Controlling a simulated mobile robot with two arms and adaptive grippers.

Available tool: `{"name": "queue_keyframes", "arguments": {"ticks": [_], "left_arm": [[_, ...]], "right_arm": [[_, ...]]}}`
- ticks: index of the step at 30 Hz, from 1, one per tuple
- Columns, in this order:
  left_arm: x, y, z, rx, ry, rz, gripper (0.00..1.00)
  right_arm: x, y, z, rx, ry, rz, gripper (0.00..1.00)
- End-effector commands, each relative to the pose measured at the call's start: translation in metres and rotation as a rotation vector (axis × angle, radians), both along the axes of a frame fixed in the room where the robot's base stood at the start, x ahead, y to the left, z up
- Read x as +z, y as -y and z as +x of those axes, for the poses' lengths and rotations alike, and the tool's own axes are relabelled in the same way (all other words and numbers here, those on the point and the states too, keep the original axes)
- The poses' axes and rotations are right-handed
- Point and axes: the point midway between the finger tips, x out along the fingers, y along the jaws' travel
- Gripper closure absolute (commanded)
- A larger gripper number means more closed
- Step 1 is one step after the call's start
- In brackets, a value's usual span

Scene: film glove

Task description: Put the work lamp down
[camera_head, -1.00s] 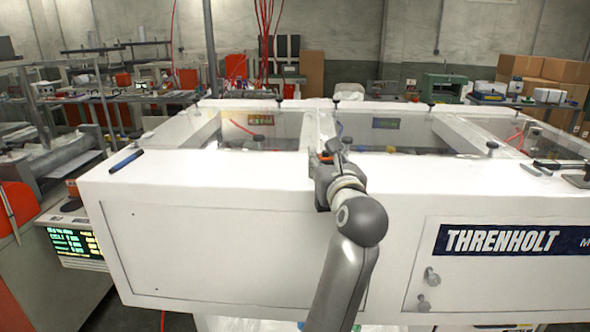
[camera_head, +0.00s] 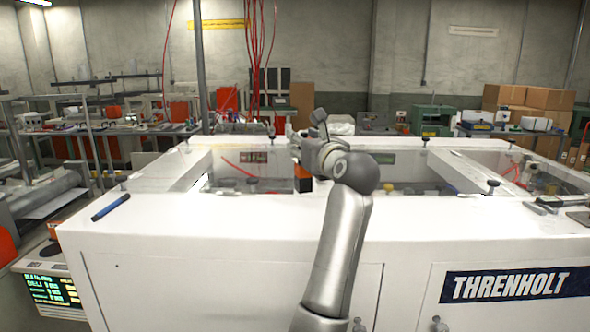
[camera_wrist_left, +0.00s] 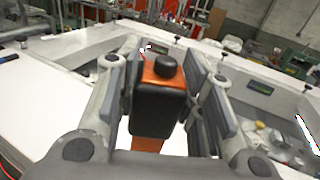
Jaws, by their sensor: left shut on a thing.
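The work lamp, a small orange and black block (camera_head: 302,172), hangs under my left gripper (camera_head: 298,147) in the head view, in front of the machine's windowed top. In the left wrist view the lamp (camera_wrist_left: 160,108) shows its black body with a round black knob and orange edges. The fingers of my left gripper (camera_wrist_left: 166,78) are shut on it from both sides. The lamp's lower end is partly hidden, and I cannot tell whether it touches the machine. My right gripper is in neither view.
The white machine (camera_head: 215,225) has a flat front ledge, mostly clear. A blue marker (camera_head: 110,207) lies at its left. Dark tools (camera_head: 560,201) lie at its right. Black knobs stand along the window frames. A display box (camera_head: 50,290) sits lower left.

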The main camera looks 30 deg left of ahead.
Motion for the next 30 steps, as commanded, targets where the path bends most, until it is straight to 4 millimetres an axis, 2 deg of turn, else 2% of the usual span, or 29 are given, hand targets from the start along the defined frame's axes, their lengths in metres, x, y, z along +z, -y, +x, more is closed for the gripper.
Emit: {"name": "queue_keyframes", "arguments": {"ticks": [1,6,16,23,30], "left_arm": [[-0.004,-0.011,0.006,0.005,-0.007,0.004,0.94],[-0.035,-0.029,0.02,0.002,-0.003,0.004,0.94],[-0.064,-0.047,0.033,0.001,-0.004,0.002,0.94],[-0.089,-0.045,0.032,0.0,0.0,0.001,0.94],[-0.092,-0.044,0.032,-0.001,0.003,0.0,0.94]], "right_arm": [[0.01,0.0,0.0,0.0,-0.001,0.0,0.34],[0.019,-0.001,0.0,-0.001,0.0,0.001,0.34],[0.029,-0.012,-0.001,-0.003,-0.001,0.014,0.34],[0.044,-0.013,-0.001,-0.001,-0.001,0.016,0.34],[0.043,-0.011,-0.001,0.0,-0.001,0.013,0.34]]}}
